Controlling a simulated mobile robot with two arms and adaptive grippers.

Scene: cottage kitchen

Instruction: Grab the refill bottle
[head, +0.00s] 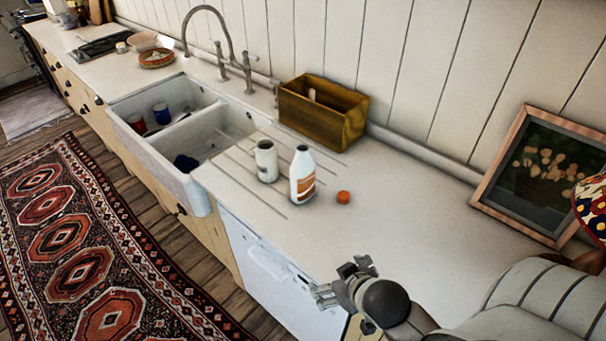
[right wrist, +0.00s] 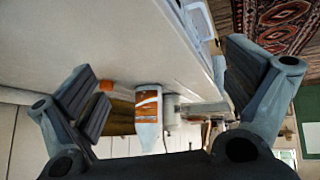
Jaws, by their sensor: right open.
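The refill bottle (head: 302,176) is white with an orange label and stands upright and uncapped on the counter, right of the sink. An orange cap (head: 343,197) lies just to its right. My right gripper (head: 340,284) is open and empty near the counter's front edge, apart from the bottle. In the right wrist view, which looks upside down, the bottle (right wrist: 148,117) shows between the spread fingers of my right gripper (right wrist: 165,85), some way off. The cap (right wrist: 106,86) shows near the finger at the left. My left gripper is not in view.
A white cup (head: 266,162) stands close left of the bottle. A wooden box (head: 322,112) is behind, against the wall. The double sink (head: 150,150) holds a red cup, a blue cup and a dark item. A framed picture (head: 490,190) leans at the right. The counter before the bottle is clear.

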